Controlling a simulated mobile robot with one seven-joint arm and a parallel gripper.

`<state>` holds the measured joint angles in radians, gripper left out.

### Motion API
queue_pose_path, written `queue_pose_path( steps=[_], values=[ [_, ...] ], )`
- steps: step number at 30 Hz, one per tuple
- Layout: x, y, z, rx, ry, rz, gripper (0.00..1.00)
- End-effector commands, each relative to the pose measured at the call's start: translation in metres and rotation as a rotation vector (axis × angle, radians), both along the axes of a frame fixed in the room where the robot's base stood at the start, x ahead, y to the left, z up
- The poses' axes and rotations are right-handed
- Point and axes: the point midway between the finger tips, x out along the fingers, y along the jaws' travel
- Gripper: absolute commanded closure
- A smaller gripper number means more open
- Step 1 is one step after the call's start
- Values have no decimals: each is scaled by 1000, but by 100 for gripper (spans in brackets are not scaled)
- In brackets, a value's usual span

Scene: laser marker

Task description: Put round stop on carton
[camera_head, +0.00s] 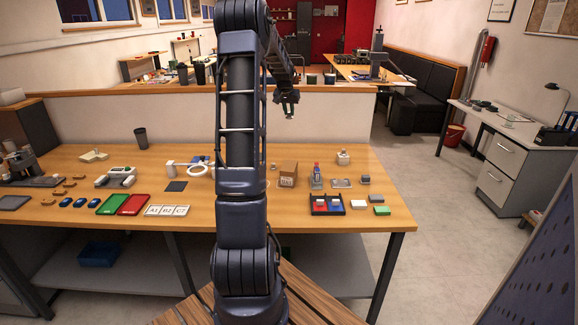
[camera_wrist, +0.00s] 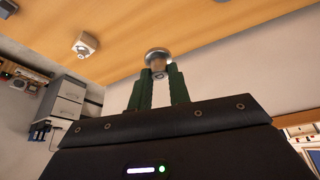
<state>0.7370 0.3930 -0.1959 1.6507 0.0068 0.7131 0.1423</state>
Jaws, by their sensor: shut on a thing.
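My gripper (camera_head: 289,103) is raised high above the table's far edge, at the end of my outstretched arm. Its green fingers (camera_wrist: 158,88) are closed on a round silver metal piece, the round stop (camera_wrist: 158,55), which sits at the fingertips in the wrist view. In the head view the held piece is too small to make out well. The carton (camera_head: 288,174) is a small brown box standing on the table, just right of my arm. It lies below my gripper and apart from it. The carton is not clearly seen in the wrist view.
A bottle (camera_head: 316,173) stands close right of the carton. A black tray (camera_head: 327,205) with red and blue pieces lies in front. A pale block with a round top (camera_head: 343,157) stands behind; a white ring-shaped fixture (camera_head: 197,165) is left of my arm.

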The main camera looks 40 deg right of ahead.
Motion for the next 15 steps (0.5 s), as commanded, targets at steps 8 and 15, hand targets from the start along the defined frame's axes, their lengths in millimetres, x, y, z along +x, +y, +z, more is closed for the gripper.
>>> queue_pose_path(
  steps=[8,15],
  values=[
    [-54,54,24,1,-4,3,100],
    [-93,92,31,8,-9,5,100]
  ],
)
